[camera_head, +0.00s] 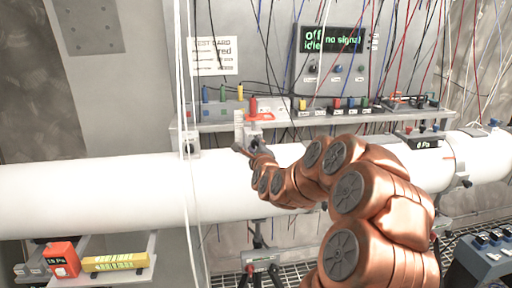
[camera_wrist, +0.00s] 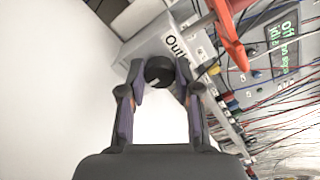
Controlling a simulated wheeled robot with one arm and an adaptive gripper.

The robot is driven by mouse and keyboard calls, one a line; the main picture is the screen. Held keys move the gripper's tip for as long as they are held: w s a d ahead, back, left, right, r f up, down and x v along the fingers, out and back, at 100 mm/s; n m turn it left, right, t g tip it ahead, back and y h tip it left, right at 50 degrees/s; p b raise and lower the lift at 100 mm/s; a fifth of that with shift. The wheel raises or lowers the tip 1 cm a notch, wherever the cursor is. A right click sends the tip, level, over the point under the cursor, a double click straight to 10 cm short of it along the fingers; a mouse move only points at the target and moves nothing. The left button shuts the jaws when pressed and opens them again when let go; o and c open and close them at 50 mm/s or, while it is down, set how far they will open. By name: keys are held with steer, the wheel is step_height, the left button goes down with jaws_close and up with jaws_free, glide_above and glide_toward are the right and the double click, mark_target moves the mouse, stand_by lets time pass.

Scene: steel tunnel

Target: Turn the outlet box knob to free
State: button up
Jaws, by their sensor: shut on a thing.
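The outlet box (camera_wrist: 150,42) is a light grey box with lettering that begins "Outl", the rest cut off. It sits on the white pipe and also shows in the head view (camera_head: 188,144) or close by, where I cannot tell it apart surely. The black round knob (camera_wrist: 159,71) is on its face, with a small pale mark at its lower edge. My gripper (camera_wrist: 158,85) has a finger on each side of the knob and is shut on it.
A shelf (camera_head: 222,124) with coloured plugs runs behind the pipe (camera_head: 90,190). A display (camera_head: 335,40) reads "off no signal idle". Many wires hang down. A yellow instrument (camera_head: 115,262) lies lower left.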

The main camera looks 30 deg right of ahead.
jaws_close()
